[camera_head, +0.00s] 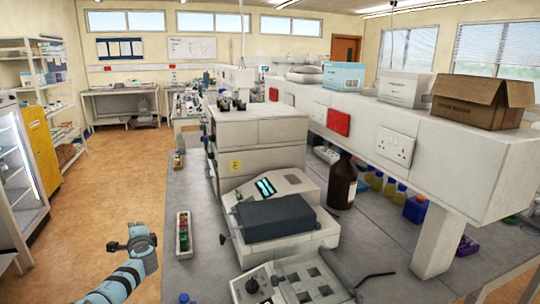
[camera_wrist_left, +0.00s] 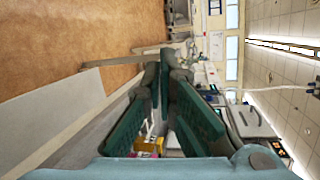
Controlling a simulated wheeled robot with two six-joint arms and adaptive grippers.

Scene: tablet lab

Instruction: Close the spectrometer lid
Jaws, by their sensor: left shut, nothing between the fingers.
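The spectrometer (camera_head: 310,244) is a pale grey bench instrument with a small lit screen, near the middle of the head view. Its dark grey lid (camera_head: 275,218) lies low over the front of the body; I cannot tell whether it is fully down. My left gripper (camera_head: 117,246) is over the floor side of the bench, left of the spectrometer and well apart from it. Its fingers meet in the left wrist view (camera_wrist_left: 166,62), shut and empty. My right gripper is in neither view.
A narrow rack of coloured items (camera_head: 183,234) stands on the bench between my left gripper and the spectrometer. A brown bottle (camera_head: 342,180) stands behind right of it. Another grey instrument (camera_head: 292,283) is in front. A raised shelf (camera_head: 365,120) runs along the right.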

